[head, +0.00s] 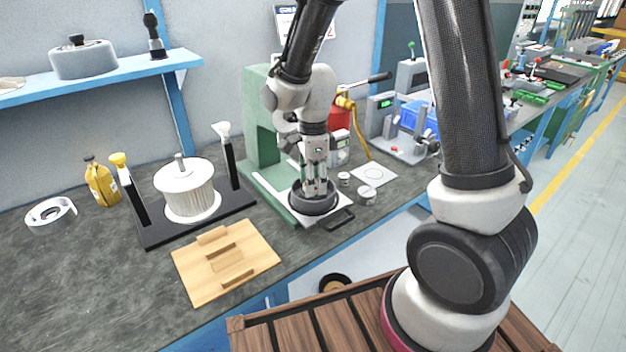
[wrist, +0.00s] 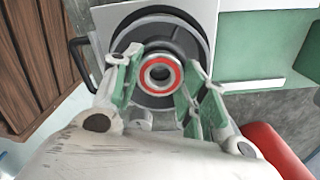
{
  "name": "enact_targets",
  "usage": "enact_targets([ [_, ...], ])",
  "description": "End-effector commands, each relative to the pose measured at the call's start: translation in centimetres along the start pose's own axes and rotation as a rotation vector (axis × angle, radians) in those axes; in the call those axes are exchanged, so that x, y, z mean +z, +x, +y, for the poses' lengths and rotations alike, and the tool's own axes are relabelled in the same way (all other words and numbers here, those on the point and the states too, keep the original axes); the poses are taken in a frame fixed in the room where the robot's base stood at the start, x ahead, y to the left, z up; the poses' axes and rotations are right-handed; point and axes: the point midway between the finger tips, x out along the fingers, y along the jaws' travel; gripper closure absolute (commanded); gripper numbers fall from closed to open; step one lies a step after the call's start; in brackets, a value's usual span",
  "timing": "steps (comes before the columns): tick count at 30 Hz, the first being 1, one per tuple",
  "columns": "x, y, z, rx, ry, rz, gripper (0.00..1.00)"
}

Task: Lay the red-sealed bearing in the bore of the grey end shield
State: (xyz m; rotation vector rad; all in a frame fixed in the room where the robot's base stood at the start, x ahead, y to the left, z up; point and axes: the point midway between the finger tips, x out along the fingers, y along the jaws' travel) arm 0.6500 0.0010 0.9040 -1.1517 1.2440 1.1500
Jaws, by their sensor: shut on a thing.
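The red-sealed bearing (wrist: 178,76) is a small metal ring with a red seal, between my fingertips in the wrist view. My gripper (wrist: 155,85) is shut on it, with green pads at its sides. Behind the bearing is the dark grey round end shield (wrist: 165,25), and the bearing appears roughly centred over its middle. I cannot tell whether the bearing is in the bore or just above it. In the head view my gripper (head: 316,190) points down over the end shield (head: 300,206). The bearing and bore are hidden there.
The end shield lies on a white plate (head: 336,204) with a black handle at the green press (head: 258,120). Small metal parts (head: 367,194) and a white card (head: 374,174) lie to the right. A wooden block (head: 222,262) and a black stand (head: 150,238) are to the left.

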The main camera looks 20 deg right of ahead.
Motion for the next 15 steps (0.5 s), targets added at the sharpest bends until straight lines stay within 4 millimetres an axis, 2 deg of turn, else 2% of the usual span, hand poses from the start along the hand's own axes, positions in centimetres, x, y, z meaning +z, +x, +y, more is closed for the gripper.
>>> enact_targets([
  [15, -0.01, 0.43, 0.01, 0.001, 0.0, 0.0, 0.84],
])
